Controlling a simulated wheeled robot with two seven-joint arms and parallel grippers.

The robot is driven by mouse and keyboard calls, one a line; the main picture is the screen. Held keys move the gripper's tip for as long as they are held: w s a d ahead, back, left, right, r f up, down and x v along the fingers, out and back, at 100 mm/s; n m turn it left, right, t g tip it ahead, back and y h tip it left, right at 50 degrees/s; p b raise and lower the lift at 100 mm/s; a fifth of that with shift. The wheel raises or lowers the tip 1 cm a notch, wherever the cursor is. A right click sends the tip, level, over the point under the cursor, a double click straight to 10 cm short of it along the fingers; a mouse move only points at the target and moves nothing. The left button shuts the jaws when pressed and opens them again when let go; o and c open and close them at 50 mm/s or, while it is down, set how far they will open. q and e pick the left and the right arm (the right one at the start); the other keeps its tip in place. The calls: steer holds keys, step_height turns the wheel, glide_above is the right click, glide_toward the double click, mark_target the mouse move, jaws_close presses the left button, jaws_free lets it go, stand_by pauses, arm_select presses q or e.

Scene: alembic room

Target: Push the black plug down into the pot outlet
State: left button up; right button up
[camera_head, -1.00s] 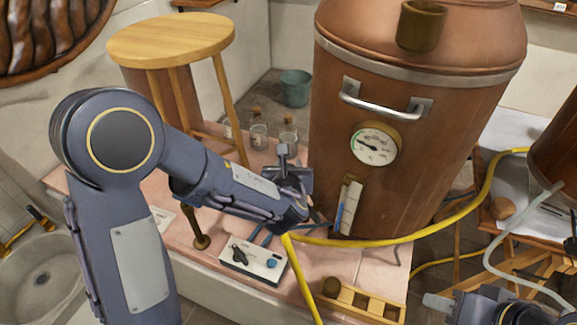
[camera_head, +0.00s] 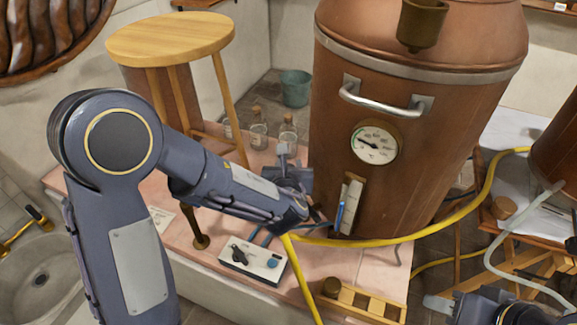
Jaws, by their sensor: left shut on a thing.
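The copper pot (camera_head: 430,130) stands on the pink tiled ledge, with a dial and a handle on its front. My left gripper (camera_head: 298,180) is low beside the pot's left foot. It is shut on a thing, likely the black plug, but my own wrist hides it. The pot outlet is also hidden there, so I cannot tell whether plug and outlet touch. My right gripper (camera_head: 437,303) is at the lower right edge, away from the pot. Only part of it shows and its opening is unclear.
A yellow hose (camera_head: 400,241) runs past the pot's foot. A small control box (camera_head: 252,262) and a wooden rack (camera_head: 365,302) lie in front. Glass bottles (camera_head: 258,133) and a wooden stool (camera_head: 170,38) stand behind my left arm.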

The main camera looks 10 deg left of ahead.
arm_select(q)
steer(key=o, duration=1.1)
steer(key=v, duration=0.8)
steer(key=s+a+f+n+g+y, duration=0.1)
steer(key=s+a+n+g, duration=0.4)
steer(key=a+n, duration=0.4)
steer(key=s+a+f+n+g+y, duration=0.1)
steer(key=s+a+n+g+y, duration=0.15)
steer(key=s+a+n, duration=0.55)
steer(key=s+d+r+n+h, duration=0.1)
steer(key=s+d+n+h, duration=0.1)
steer(key=n, duration=0.4)
steer(key=s+d+r+n+h, duration=0.1)
steer(key=s+d+n+h, duration=0.1)
steer(key=s+n+h, duration=0.2)
steer(key=s+d+r+n+h+p, duration=0.1)
steer(key=s+d+n+h, duration=0.1)
steer(key=n, duration=0.7)
steer(key=shift+s+d+r+h, duration=0.3)
steer(key=shift+s+h, duration=0.3)
steer(key=shift+h, duration=0.15)
